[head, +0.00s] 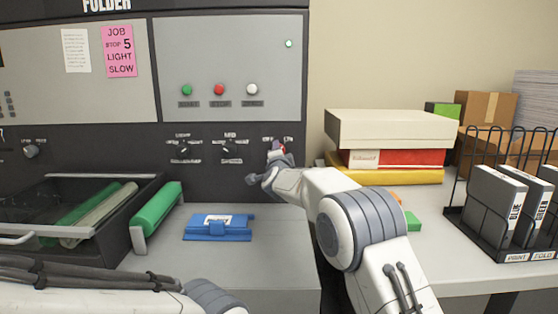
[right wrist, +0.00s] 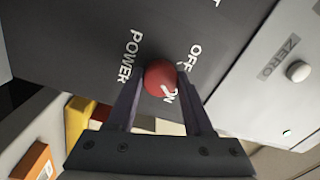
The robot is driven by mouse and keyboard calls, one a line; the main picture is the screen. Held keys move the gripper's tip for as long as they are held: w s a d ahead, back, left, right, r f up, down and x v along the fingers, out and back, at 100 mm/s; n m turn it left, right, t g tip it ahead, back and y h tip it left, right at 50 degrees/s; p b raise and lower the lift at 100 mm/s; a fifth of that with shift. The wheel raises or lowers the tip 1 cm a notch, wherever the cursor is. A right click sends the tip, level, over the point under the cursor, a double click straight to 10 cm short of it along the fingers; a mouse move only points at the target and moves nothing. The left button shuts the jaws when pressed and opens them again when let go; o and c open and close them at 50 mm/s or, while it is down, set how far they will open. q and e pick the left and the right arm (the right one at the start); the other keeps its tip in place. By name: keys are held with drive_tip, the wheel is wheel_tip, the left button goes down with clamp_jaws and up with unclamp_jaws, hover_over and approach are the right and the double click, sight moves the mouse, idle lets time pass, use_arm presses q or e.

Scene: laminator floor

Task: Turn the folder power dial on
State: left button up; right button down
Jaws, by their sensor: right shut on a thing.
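The folder power dial (right wrist: 160,78) is a red round knob on the dark panel, with a white mark on its face that appears to point toward the ON label. The words POWER, OFF and ON are printed around it. My right gripper (right wrist: 160,90) is shut on the dial, with one finger on each side. In the head view the dial (head: 281,148) is a small red patch, mostly hidden by my right gripper (head: 272,160). My left arm crosses the bottom left of the head view; its gripper is not seen.
A green lamp (head: 288,43) shows at the panel's upper right. Green (head: 187,90), red (head: 219,90) and white (head: 252,89) buttons sit above the dials. A blue object (head: 218,228) lies on the counter. Stacked boxes (head: 390,130) and a binder rack (head: 480,230) stand at right.

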drive_tip(key=shift+m+b, duration=0.4)
drive_tip(key=shift+m, duration=0.5)
drive_tip(key=shift+c, duration=1.5)
unclamp_jaws()
drive_tip(key=shift+s, duration=0.1)
drive_tip(key=s+b, duration=0.3)
drive_tip(key=s, duration=0.7)
drive_tip(key=shift+s+f, duration=0.15)
drive_tip(key=shift+f, duration=0.05)
